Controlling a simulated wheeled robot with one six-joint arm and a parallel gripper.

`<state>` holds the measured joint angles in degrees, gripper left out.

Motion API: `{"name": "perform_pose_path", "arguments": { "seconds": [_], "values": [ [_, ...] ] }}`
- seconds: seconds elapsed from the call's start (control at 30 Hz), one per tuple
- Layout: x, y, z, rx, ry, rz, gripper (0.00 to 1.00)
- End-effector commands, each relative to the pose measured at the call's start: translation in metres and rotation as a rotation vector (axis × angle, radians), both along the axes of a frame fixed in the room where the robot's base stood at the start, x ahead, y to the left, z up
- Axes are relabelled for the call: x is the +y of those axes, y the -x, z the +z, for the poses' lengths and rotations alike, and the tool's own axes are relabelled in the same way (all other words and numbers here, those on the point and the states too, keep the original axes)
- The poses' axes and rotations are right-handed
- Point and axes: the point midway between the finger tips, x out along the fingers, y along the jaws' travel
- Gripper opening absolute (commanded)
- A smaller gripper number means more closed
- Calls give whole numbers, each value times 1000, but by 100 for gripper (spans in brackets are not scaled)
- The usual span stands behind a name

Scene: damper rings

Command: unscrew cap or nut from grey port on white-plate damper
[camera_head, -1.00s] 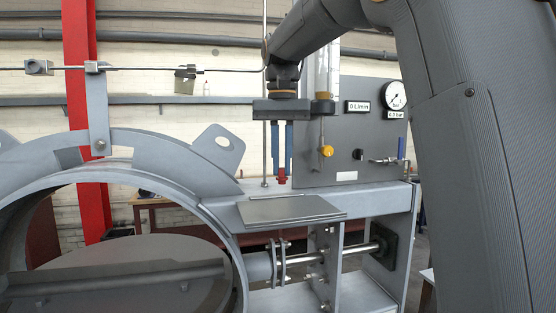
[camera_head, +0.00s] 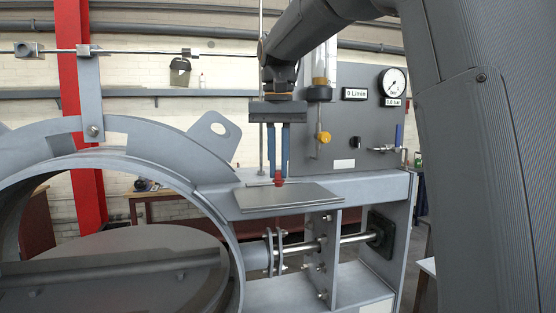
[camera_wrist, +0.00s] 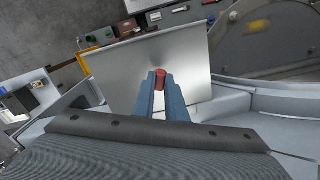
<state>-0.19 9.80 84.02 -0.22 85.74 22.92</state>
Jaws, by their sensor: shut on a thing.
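My gripper (camera_head: 278,172) points down with its two blue fingers shut on a small red cap (camera_head: 278,181). In the head view the cap is just above or at the back edge of a flat grey plate (camera_head: 290,199); I cannot tell whether it touches. In the wrist view the red cap (camera_wrist: 161,79) sits between the fingertips, in front of the bare plate (camera_wrist: 180,55). The big grey damper ring (camera_head: 110,150) stands at left. No grey port and no white-plate label can be made out.
A panel with a round gauge (camera_head: 393,82), a yellow knob (camera_head: 323,138) and a blue-handled valve (camera_head: 399,135) stands behind the plate. A thin rod (camera_head: 130,53) crosses above the ring. A red column (camera_head: 80,130) rises behind.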

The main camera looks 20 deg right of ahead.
Motion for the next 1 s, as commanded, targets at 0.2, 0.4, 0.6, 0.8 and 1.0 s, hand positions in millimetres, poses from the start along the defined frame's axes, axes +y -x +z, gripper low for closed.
{"name": "perform_pose_path", "arguments": {
  "seconds": [0.2, 0.4, 0.6, 0.8, 1.0],
  "values": [
    [0, 0, -7, 0, 0, 0, 0],
    [0, 0, -6, 0, 0, 0, 0],
    [0, 0, -9, 0, 0, 0, 0],
    [0, 0, -18, 0, 0, 0, 0],
    [0, 0, -22, 0, -1, 0, 0]
  ]
}}
